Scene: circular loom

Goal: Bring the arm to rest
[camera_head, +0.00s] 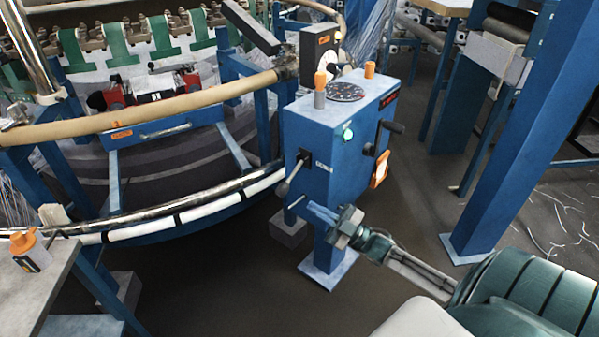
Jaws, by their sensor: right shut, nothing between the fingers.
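My right arm (520,290) comes in from the lower right, dark green and grey. Its gripper (318,211) is shut and empty, with its fingertips in front of the lower part of the blue control box (325,160). I cannot tell whether the fingertips touch the box. A black lever (288,180) on the box's left face is just above and left of the fingertips. My left gripper is not in view.
The box stands on a post with a pale foot plate (328,268). The loom's curved rail (150,222) is at left. A grey table (35,285) with an orange-capped bottle (30,250) is at lower left. A blue column (520,130) stands at right, near loose threads (565,225) on the floor.

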